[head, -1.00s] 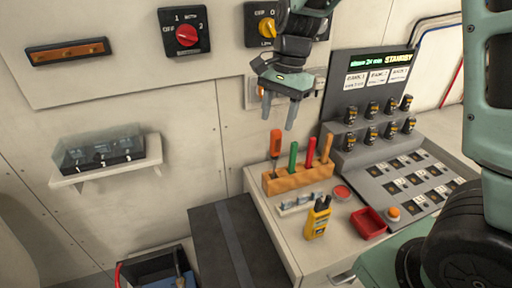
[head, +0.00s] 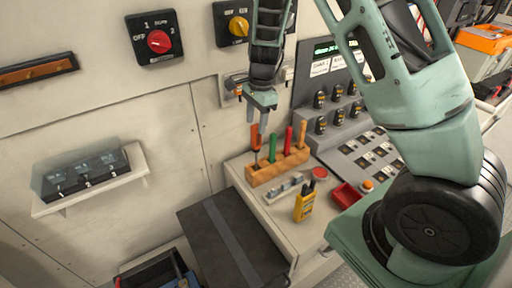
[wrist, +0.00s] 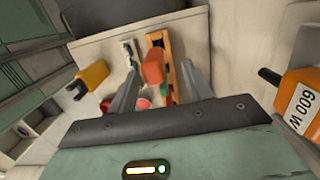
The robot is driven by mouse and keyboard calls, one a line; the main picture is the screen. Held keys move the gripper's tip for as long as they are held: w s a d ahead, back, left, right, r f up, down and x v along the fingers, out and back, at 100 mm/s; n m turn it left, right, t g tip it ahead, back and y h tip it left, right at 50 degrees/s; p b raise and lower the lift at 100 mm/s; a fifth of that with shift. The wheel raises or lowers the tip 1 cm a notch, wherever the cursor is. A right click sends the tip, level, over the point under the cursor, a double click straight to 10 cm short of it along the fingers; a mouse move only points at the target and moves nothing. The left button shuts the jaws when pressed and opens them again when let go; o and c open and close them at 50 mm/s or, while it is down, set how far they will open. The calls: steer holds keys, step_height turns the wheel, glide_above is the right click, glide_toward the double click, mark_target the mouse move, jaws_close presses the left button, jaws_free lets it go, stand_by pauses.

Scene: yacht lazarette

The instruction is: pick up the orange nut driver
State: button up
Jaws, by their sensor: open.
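The orange nut driver (head: 256,137) stands upright at the left end of a wooden rack (head: 291,168) on the bench. Its orange handle also shows in the wrist view (wrist: 153,69), between my two fingers. My gripper (head: 258,119) is open and points down, with its fingertips at about the top of the handle in the head view. In the wrist view the fingers lie on either side of the handle, with gaps that look clear. The driver's shaft is mostly hidden there behind the handle.
A green-handled tool (head: 272,148), a red one (head: 288,139) and an orange-tan one (head: 302,135) stand in the same rack. A yellow meter (head: 304,206), red tray (head: 346,196) and red button (head: 319,173) are on the bench. The wall is close behind.

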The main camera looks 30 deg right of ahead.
mark_target(256, 138)
steer(key=f, duration=0.1)
steer(key=f+p, duration=0.1)
steer(key=f, duration=0.1)
steer(key=s+f+p, duration=0.1)
steer(key=f, duration=0.1)
steer(key=shift+a+f, duration=0.15)
steer(key=shift+a, duration=0.1)
steer(key=shift+w+a+f, duration=0.1)
steer(key=shift+f, duration=0.45)
jaws_close()
